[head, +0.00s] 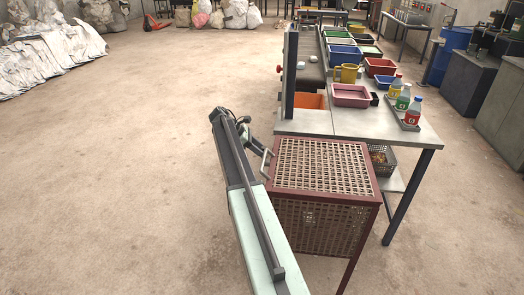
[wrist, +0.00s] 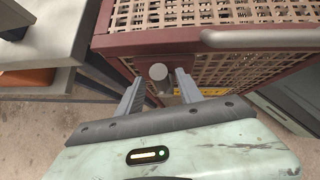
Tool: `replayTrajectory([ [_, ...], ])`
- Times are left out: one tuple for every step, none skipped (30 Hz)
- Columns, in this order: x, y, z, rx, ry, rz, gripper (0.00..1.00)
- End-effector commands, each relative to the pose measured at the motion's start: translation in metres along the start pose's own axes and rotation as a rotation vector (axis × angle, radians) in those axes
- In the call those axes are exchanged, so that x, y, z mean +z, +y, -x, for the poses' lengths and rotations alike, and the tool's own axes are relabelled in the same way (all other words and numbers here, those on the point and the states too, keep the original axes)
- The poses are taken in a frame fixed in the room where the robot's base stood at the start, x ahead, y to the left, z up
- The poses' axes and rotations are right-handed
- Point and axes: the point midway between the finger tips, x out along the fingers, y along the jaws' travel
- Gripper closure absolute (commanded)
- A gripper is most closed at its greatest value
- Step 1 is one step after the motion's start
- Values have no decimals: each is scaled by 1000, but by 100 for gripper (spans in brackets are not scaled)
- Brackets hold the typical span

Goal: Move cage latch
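The cage (head: 322,165) is a dark red frame with tan perforated panels, beside the near end of the workbench. In the wrist view, the cage (wrist: 130,42) fills the upper right. A round grey knob (wrist: 158,71), which looks like the latch, sits on its side just under the top rim. My gripper (wrist: 159,85) is open, with one finger on each side of the knob in the picture. I cannot tell whether the fingers touch it. In the head view my arm stands left of the cage, and the fingertips are not clear there.
A grey bar handle (wrist: 255,38) runs along the cage rim, close to the right finger. The workbench (head: 400,143) carries a pink tray (head: 351,96), bottles and several coloured bins. An orange bin (head: 310,101) is near the bench's left side.

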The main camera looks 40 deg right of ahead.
Motion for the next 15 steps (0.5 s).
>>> replayTrajectory([
  [0,0,0,-1,0,0,57],
  [0,0,0,-1,0,-1,57],
  [1,0,1,-1,0,-1,57],
  [1,0,2,-1,-1,-1,57],
  [2,0,4,-1,-1,-1,57],
  [2,0,7,-2,-1,-1,57],
  [3,0,11,-2,-1,-1,57],
  [3,0,15,-2,-1,0,57],
  [4,0,22,-1,-1,0,57],
  [4,0,28,-1,-1,1,57],
  [5,0,34,-1,-1,1,57],
  [5,0,43,-1,-1,1,57],
  [6,1,50,0,-1,1,57],
  [6,1,56,0,-1,1,57],
  [6,1,64,1,0,0,57],
])
